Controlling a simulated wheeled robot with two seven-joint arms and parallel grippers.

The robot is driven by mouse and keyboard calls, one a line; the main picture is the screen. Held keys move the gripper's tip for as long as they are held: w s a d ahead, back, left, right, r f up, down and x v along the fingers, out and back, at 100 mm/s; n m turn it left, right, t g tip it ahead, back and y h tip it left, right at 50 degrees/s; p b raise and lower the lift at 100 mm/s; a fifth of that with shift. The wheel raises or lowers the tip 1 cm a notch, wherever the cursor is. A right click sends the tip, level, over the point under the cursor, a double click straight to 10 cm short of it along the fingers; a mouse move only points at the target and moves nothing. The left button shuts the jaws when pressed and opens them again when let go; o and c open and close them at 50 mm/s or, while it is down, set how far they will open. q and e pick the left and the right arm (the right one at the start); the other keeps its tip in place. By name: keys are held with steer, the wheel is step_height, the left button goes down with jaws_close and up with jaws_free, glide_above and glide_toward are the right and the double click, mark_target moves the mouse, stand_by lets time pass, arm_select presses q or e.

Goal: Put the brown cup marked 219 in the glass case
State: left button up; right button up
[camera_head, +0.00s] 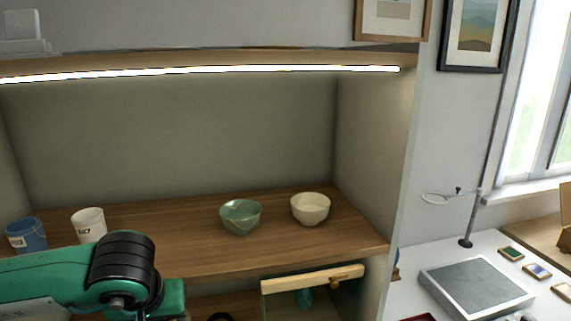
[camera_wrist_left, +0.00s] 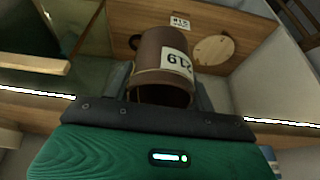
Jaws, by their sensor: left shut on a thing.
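The brown cup marked 219 (camera_wrist_left: 163,65) is in my left gripper (camera_wrist_left: 166,92), which is shut on it. The label appears upside down in the left wrist view, and the cup's open rim faces the gripper. Behind the cup is a wooden surface with a small white numbered card (camera_wrist_left: 180,22) and a pale round disc (camera_wrist_left: 213,50). In the head view my green left arm reaches in at lower left; its gripper and the cup are hidden there. A glass-like panel with a pale wooden rail (camera_head: 290,281) shows below the shelf; I cannot tell if it belongs to the glass case.
The lit wooden shelf (camera_head: 290,245) holds a blue cup (camera_head: 28,236), a white cup (camera_head: 88,225), a green bowl (camera_head: 240,217) and a cream bowl (camera_head: 310,208). At right, a white table carries a grey slab (camera_head: 476,288) and a stand with a ring (camera_head: 467,243).

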arm_select(q)
steer(key=w+f+m+h, duration=0.1)
steer(key=w+f+m, duration=0.1)
steer(key=f, duration=0.7)
steer(key=shift+w+d+f+m+p, duration=0.25)
steer(key=shift+w+d+m+p, duration=0.05)
steer(key=shift+w, duration=0.3)
